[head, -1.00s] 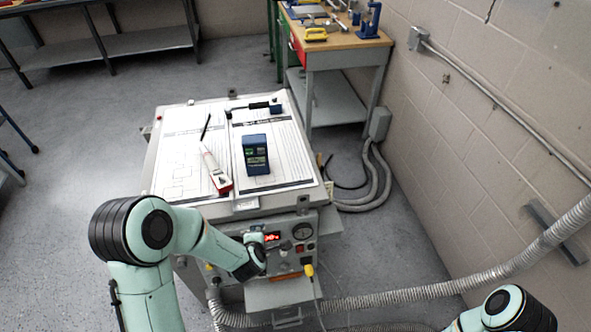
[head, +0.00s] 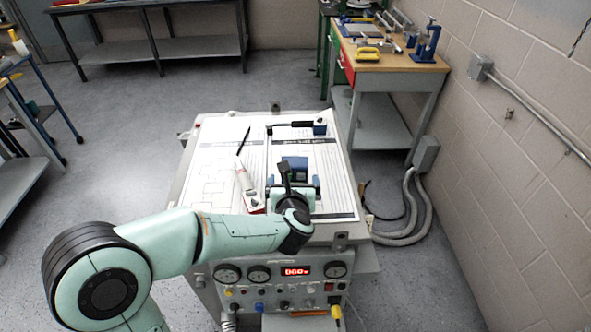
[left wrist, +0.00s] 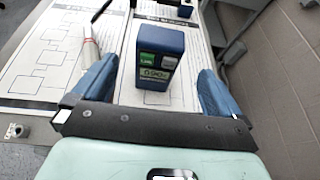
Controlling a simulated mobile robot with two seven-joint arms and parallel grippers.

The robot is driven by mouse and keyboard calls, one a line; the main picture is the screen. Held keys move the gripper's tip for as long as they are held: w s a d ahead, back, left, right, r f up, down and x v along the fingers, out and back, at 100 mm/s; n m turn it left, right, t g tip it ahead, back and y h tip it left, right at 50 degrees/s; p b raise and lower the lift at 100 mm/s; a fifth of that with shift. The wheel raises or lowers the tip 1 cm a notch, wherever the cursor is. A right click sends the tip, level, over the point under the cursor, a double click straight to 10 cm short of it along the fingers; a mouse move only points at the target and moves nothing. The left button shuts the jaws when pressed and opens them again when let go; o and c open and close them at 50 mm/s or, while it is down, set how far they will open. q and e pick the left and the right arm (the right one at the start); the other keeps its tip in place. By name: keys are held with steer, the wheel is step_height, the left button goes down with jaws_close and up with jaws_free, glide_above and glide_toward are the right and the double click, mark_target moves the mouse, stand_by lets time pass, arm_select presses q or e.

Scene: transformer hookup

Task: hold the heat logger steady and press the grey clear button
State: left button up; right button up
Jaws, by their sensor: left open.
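The heat logger (left wrist: 155,55) is a dark blue box standing upright on the paper sheets in the left wrist view. Its face has a green button (left wrist: 147,57), a grey clear button (left wrist: 168,60) and a display (left wrist: 156,74). In the head view the logger (head: 295,163) shows only at its top, the rest hidden behind my left gripper (head: 293,186). My left gripper (left wrist: 158,82) is open, with one blue finger to each side of the logger and a gap on both sides. My right gripper is not in view.
A white and red pen-like tool (head: 247,189) lies left of the logger, with a black pen (head: 243,141) behind it. A black-handled tool (head: 296,125) lies at the back. The cabinet front carries gauges and a red display (head: 296,271). A workbench (head: 392,62) stands behind.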

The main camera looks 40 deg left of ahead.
mark_target(294, 170)
arm_select(q)
steer(key=p+x, duration=0.1)
steer(key=x, duration=1)
steer(key=shift+w+f, duration=0.1)
steer(key=shift+w, duration=0.1)
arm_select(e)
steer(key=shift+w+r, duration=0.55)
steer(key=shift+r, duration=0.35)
arm_select(q)
steer(key=c, duration=0.9)
